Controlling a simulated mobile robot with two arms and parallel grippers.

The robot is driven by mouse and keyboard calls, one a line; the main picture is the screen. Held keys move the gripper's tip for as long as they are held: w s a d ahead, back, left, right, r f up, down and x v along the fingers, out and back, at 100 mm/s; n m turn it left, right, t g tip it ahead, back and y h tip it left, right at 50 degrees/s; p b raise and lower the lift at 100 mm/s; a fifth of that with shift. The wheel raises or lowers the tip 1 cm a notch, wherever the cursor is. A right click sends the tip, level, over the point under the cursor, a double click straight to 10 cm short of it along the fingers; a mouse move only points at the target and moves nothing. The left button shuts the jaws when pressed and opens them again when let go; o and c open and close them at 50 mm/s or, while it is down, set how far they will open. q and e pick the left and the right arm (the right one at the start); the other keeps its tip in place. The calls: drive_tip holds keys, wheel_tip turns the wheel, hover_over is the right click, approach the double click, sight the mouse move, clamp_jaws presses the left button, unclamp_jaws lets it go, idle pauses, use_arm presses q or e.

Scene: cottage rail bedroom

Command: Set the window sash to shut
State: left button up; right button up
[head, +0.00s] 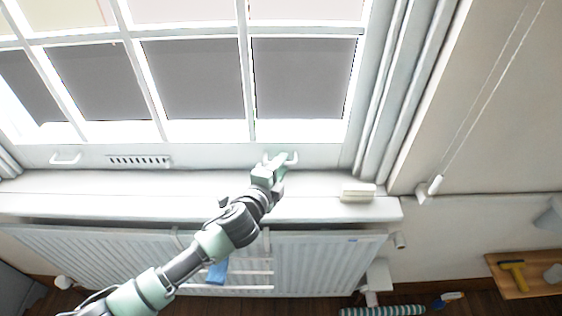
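The white window sash (225,156) has several panes and a bottom rail just above the white sill (120,183). I cannot tell if a small gap is left under the rail. A pull handle (66,159) is on the left of the rail. A second pull handle (292,158) is on the right. My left gripper (279,161) is at this right handle, its fingertips overlapping it. I cannot tell if the fingers are closed on it. My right gripper is not in view.
A small pale block (358,192) lies on the sill to the right of my gripper. A white radiator (320,262) hangs below the sill. A blind cord (475,105) hangs at the right. A wooden tray (525,275) with a yellow-headed hammer (514,268) is lower right.

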use_arm(q)
drive_tip(key=shift+r, duration=0.15)
drive_tip(key=v, duration=0.7)
drive_tip(key=shift+s+a+b, duration=0.2)
drive_tip(key=shift+s+b, duration=0.1)
drive_tip(key=shift+b, duration=0.1)
idle(0.3)
